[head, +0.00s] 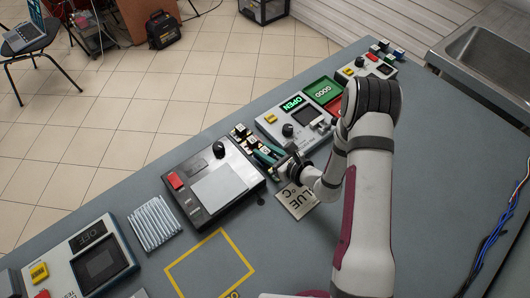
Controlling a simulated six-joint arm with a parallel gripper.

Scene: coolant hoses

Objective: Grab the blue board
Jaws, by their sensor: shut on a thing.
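My gripper (268,157) is low over the middle of the grey table, just right of the black and grey device. It is shut on a small dark teal piece (264,152), mostly hidden by the jaws. I cannot tell whether this piece is the blue board. A beige plate (297,201) with dark lettering, reading partly "LUE" and "°C", lies on the table under my wrist. Its upper part is covered by my arm.
A unit with a lit "OPEN" display (292,103) stands behind, beside green and red panels (322,89). A ribbed silver pad (154,223) and yellow square outline (209,264) lie left.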

